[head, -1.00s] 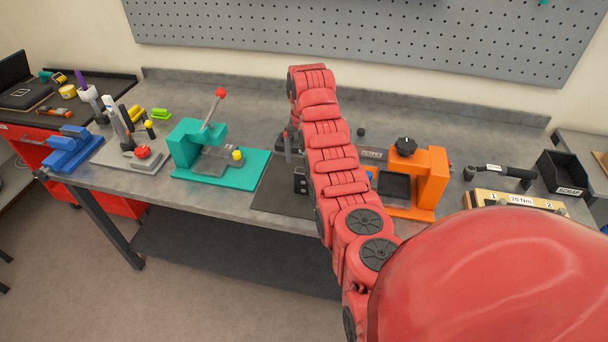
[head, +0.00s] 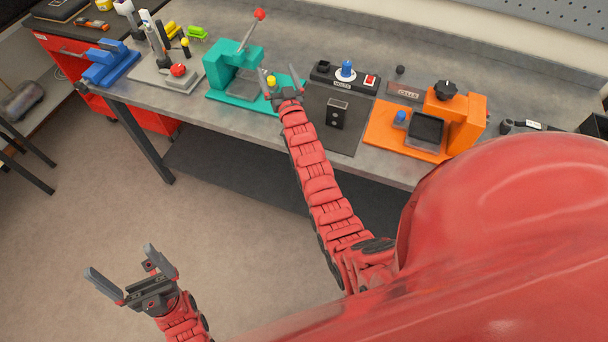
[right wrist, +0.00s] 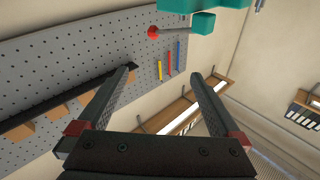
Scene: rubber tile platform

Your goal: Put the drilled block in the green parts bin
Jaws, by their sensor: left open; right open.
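A dark block with two round holes in its face (head: 336,113), which looks like the drilled block, stands on a dark mat (head: 325,142) at the bench's middle. My right gripper (head: 278,70) is open and empty to the left of the block, appearing in front of the teal press's base. In the right wrist view its open fingers (right wrist: 163,78) have nothing between them. My left gripper (head: 120,258) is open and empty over the floor, away from the bench. A small green item (head: 197,32) lies at the back left; I cannot tell whether it is the green parts bin.
The teal press (head: 232,65) with a red-knobbed lever stands left of the mat. An orange fixture (head: 462,125) stands right of it. Behind the block is a black switch box (head: 343,76) with a blue knob. A blue vise (head: 108,65) sits further left.

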